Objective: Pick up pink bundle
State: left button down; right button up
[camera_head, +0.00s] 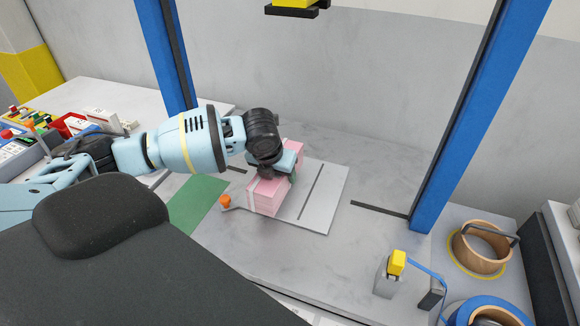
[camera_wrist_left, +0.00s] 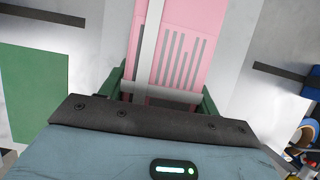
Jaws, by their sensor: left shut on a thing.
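The pink bundle (camera_head: 266,196) is a stack of pink papers with a pale strap around it. It sits on or just above a light grey plate (camera_head: 322,205) in the head view; I cannot tell whether it touches the plate. My left gripper (camera_head: 284,172) reaches over it from above and is shut on it. In the left wrist view the bundle (camera_wrist_left: 180,48) shows white crossing straps and grey stripes on top. Green fingers of the left gripper (camera_wrist_left: 162,85) show on both sides of it. My right gripper is in neither view.
A green mat (camera_head: 197,205) lies left of the plate. Blue posts (camera_head: 472,110) stand left and right of the work surface. Tape rolls (camera_head: 481,246) and a small grey device with a yellow top (camera_head: 397,262) stand at the right. A cluttered control panel is at the far left.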

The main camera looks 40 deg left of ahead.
aim_at(265, 196)
pick_arm(q)
jog(key=s+a+r, duration=0.1)
jog(key=s+a, duration=0.1)
jog(key=s, duration=0.7)
jog(key=shift+a+r, duration=0.15)
jog(key=shift+a, duration=0.1)
